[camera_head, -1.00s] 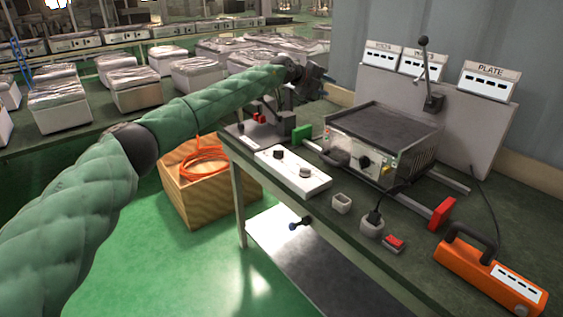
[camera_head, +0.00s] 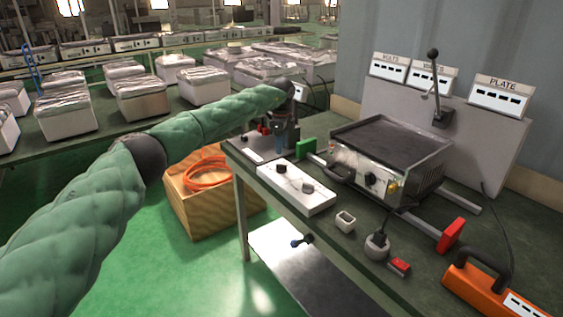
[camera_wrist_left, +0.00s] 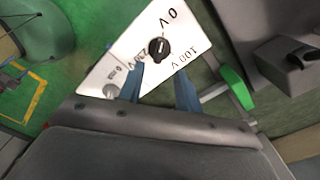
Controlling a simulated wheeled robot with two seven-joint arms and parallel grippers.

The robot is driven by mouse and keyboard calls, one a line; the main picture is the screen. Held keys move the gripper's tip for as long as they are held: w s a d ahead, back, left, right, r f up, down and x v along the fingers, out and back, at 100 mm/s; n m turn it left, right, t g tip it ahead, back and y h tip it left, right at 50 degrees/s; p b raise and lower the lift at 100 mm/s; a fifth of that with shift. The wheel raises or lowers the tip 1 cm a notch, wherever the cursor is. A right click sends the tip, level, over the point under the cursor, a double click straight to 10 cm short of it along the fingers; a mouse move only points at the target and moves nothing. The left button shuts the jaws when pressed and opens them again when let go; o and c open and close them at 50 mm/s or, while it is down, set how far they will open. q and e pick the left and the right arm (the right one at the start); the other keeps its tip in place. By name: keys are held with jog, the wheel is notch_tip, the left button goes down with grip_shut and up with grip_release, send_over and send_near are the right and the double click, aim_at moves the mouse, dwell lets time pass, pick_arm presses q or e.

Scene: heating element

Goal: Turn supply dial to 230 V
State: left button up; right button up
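In the left wrist view the white panel face (camera_wrist_left: 185,78) carries the marks 0 V and 100 V, with another volt mark partly hidden by a finger. The black supply dial (camera_wrist_left: 159,49) sits among these marks; its exact setting is too small to tell. My left gripper (camera_head: 284,150) points down just behind the dial (camera_head: 281,167) in the head view. Its blue fingers (camera_wrist_left: 158,82) are apart and empty, just short of the dial. My right gripper is out of view.
A heater plate unit (camera_head: 392,140) stands right of the panel, with a green block (camera_head: 306,146) near it. A small white cup (camera_head: 345,221), a plug socket (camera_head: 377,246), a red switch (camera_head: 399,267) and an orange tester (camera_head: 490,290) lie along the bench.

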aim_at(281, 167)
pick_arm(q)
notch_tip(281, 167, down, 6)
jog(key=shift+f+p, duration=0.15)
jog(key=shift+p, duration=0.55)
jog(key=shift+f, duration=0.5)
grip_shut()
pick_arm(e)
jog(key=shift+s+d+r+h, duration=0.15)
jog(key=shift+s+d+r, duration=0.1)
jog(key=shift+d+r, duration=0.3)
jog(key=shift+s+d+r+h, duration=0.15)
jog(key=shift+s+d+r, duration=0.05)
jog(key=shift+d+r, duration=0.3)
